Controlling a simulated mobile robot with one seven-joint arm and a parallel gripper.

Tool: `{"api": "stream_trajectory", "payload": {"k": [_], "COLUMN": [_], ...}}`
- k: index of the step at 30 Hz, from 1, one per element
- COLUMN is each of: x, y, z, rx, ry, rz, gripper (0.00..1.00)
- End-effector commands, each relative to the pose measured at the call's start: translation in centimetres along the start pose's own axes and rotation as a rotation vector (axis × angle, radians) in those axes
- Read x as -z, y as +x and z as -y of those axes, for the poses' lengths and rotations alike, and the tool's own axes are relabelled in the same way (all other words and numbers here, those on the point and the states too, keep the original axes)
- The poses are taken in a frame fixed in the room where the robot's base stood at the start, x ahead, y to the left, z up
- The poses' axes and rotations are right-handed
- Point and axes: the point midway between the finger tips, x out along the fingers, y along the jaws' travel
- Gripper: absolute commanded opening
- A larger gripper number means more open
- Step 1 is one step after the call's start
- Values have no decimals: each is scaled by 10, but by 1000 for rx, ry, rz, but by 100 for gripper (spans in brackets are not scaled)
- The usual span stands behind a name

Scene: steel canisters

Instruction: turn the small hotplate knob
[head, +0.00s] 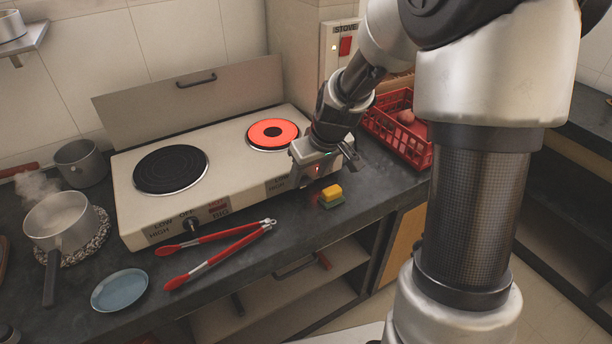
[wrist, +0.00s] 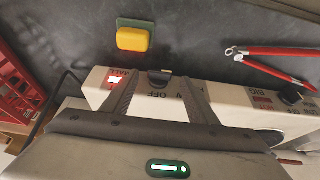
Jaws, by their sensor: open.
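The white two-burner hotplate (head: 140,208) stands on the dark counter. Its small right burner (head: 272,134) glows red; its big left burner (head: 171,169) is black. The small burner's black knob (wrist: 160,77) is on the front panel, above an OFF label in the wrist view, beside a red-and-white label. My gripper (head: 322,172) hides this knob in the head view. In the wrist view my gripper (wrist: 158,86) is open, its two fingers to either side of the knob. I cannot tell whether they touch it. The big burner's knob (head: 192,225) is farther left.
A yellow-and-green sponge (head: 331,195) lies just in front of the hotplate, near my gripper. Red-handled tongs (head: 218,252) and a blue plate (head: 120,290) lie front left. A steaming pot (head: 62,222) stands left; a red crate (head: 398,128) stands right.

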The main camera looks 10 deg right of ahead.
Motion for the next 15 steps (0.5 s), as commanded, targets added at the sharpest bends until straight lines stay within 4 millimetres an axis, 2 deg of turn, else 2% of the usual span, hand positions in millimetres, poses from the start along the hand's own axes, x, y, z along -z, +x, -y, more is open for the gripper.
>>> {"api": "stream_trajectory", "payload": {"k": [1, 5, 15], "x": [0, 0, 0], "y": [8, 16, 19], "z": [0, 0, -1], "rx": [1, 0, -1], "ry": [0, 1, 1], "rz": [1, 0, -1], "gripper": [53, 53, 51]}}
